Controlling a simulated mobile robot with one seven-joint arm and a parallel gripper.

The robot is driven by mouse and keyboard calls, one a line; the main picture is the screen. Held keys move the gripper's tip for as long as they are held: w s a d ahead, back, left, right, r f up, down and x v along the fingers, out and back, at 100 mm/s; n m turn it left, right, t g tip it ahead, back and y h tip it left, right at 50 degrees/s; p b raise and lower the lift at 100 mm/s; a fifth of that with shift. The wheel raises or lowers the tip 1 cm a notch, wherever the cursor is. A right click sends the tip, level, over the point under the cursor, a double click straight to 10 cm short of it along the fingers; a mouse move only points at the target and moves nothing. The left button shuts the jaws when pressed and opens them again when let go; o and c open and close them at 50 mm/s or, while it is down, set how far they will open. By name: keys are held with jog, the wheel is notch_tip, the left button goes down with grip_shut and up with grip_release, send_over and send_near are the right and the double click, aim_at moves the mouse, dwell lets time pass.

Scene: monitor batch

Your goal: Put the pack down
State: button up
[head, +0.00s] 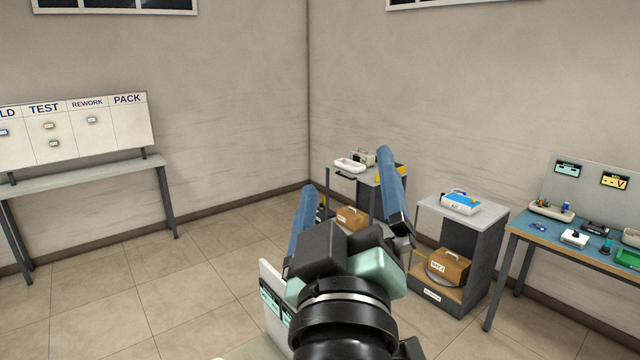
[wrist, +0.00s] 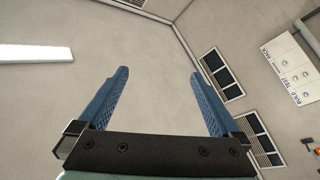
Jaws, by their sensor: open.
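My gripper (head: 346,170) is raised in the middle of the head view with its two blue fingers wide apart.
A brown case (head: 449,266) sits on the cabinet's lower shelf. A cart (head: 343,174) behind my gripper holds a white tray (head: 350,165). A blue-topped bench (head: 560,246) with small items stands at right. A board (head: 80,132) stands at left; floor there is clear.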

jog(key=s+a+r+m+t, duration=0.1)
jog(key=s+r+m+t, duration=0.2)
jog(key=s+r, duration=0.2)
jog(key=s+a+r+m+t+y, duration=0.1)
jog(key=s+r+m+t, duration=0.2)
jog(key=r, duration=0.7)
jog(key=s, duration=0.2)
jog(key=shift+s+a+r, duration=0.2)
jog(key=shift+s+a, duration=0.05)
jog(key=shift+s, duration=0.1)
